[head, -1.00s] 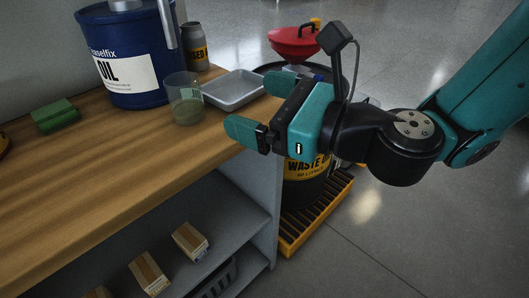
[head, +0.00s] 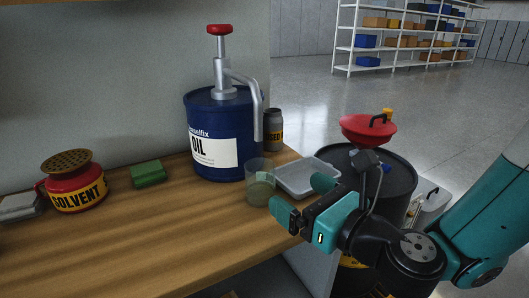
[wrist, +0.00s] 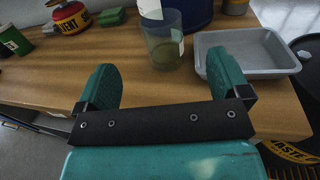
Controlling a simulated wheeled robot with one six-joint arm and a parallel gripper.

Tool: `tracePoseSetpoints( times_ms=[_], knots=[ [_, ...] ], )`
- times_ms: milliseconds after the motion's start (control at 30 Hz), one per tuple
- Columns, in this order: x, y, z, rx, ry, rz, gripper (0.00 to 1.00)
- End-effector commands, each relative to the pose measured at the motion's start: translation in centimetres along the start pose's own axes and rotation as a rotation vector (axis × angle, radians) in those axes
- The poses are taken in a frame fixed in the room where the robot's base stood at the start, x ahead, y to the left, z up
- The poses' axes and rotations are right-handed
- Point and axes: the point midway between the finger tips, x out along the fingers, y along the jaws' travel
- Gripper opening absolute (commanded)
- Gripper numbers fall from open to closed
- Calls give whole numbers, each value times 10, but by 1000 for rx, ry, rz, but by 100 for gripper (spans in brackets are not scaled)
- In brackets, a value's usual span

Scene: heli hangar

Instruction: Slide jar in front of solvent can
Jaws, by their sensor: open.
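A clear jar (head: 260,184) with murky greenish contents and a pale label stands upright on the wooden bench, in front of the blue oil drum. It also shows in the wrist view (wrist: 163,45), beyond and between my fingers. The red solvent can (head: 73,184), with a yellow label and perforated brass-coloured top, stands at the bench's left; its lower part shows at the top left of the wrist view (wrist: 72,18). My gripper (head: 298,200) is open and empty at the bench's right front edge, its fingers pointing toward the jar. I see no contact with the jar.
The blue oil drum (head: 215,125) with a pump stands behind the jar. A grey tray (head: 308,178) lies right of it, and a grey bottle (head: 273,132) stands behind. A green block (head: 148,174) lies between can and drum. The bench front (head: 150,235) is clear.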

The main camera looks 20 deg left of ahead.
Motion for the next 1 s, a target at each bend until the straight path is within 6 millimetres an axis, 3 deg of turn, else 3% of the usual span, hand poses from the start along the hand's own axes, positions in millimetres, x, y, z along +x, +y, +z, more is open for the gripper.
tracePoseSetpoints(
  times_ms=[33,400,1000],
  knots=[
    [7,0,8,1,2,0,94],
    [49,0,8,0,1,0,94],
    [94,1,4,-4,-1,4,94]
  ],
)
